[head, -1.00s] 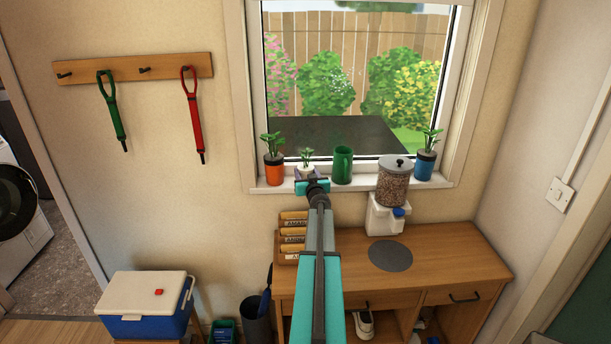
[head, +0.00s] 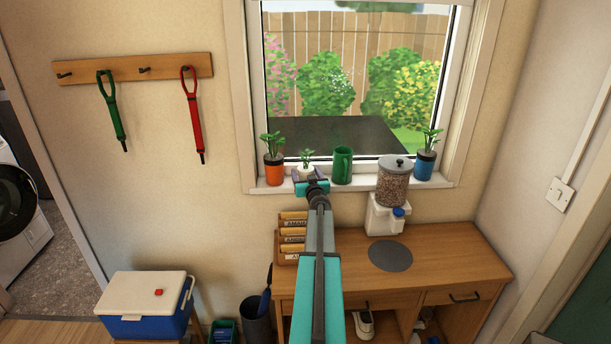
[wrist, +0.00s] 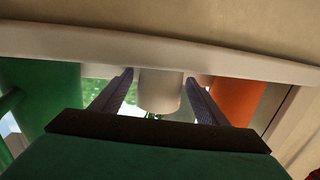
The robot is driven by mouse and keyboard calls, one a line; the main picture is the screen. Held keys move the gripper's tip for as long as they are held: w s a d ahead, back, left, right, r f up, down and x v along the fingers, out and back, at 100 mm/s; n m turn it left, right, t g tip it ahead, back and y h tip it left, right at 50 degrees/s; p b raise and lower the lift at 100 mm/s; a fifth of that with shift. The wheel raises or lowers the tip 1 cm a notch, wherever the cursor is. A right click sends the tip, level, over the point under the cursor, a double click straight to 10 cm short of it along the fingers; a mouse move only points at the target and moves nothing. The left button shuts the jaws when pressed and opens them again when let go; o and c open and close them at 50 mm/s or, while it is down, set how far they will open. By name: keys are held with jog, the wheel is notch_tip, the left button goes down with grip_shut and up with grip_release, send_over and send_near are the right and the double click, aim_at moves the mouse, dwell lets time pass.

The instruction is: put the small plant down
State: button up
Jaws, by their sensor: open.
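The small plant (head: 306,157) has green leaves in a white pot and stands upright on the white windowsill (head: 400,186), between the orange pot and the green mug. My gripper (head: 308,174) is just in front of it at sill height, with its jaws open. In the wrist view, which is upside down, the white pot (wrist: 160,90) stands on the sill. My two fingers (wrist: 158,88) are apart on either side of the pot's line, with a gap at each side. The plant's leaves are mostly hidden in that view.
An orange pot (head: 274,173) with a plant is close on the left. A green mug (head: 343,166) is close on the right. A blue pot (head: 424,166) is farther right. A pellet dispenser (head: 392,186) and letter rack (head: 291,240) stand on the wooden desk (head: 450,250) below.

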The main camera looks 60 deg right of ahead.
jog(key=shift+r, duration=0.2)
jog(key=b+v, duration=0.1)
jog(key=v, duration=1.1)
jog(key=shift+b, duration=0.3)
jog(key=shift+w+f, duration=0.1)
dwell(0.7)
